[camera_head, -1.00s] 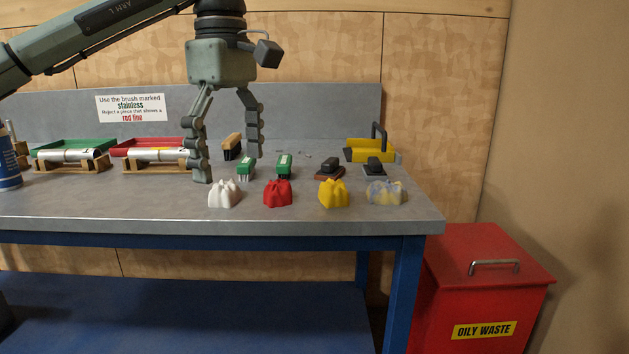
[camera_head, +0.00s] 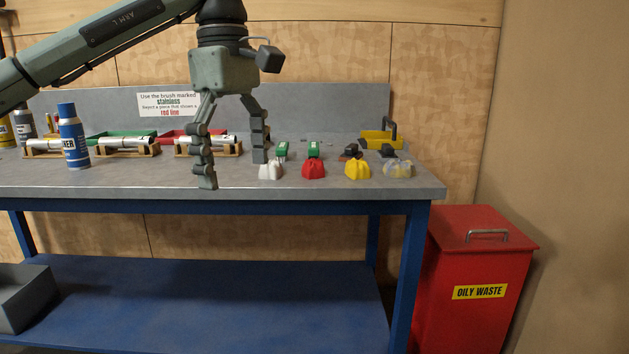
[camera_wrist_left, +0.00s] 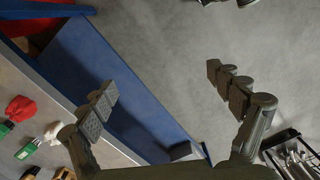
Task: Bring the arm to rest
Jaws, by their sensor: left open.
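My left gripper (camera_head: 234,171) hangs down with its two fingers spread wide and nothing between them. In the head view it overlaps the bench (camera_head: 120,187). In the left wrist view the gap between the fingers (camera_wrist_left: 160,80) looks onto the blue lower shelf (camera_wrist_left: 125,75) and bare floor (camera_wrist_left: 170,45), so the gripper is out in front of the bench. My left arm (camera_head: 100,45) reaches in from the upper left. The right gripper is not seen.
White (camera_head: 271,171), red (camera_head: 314,170), yellow (camera_head: 357,171) and mottled rags (camera_head: 398,170) lie along the bench front. A blue can (camera_head: 73,138) stands left. A red oily waste bin (camera_head: 475,262) stands right of the bench. A grey box (camera_head: 27,298) is at lower left.

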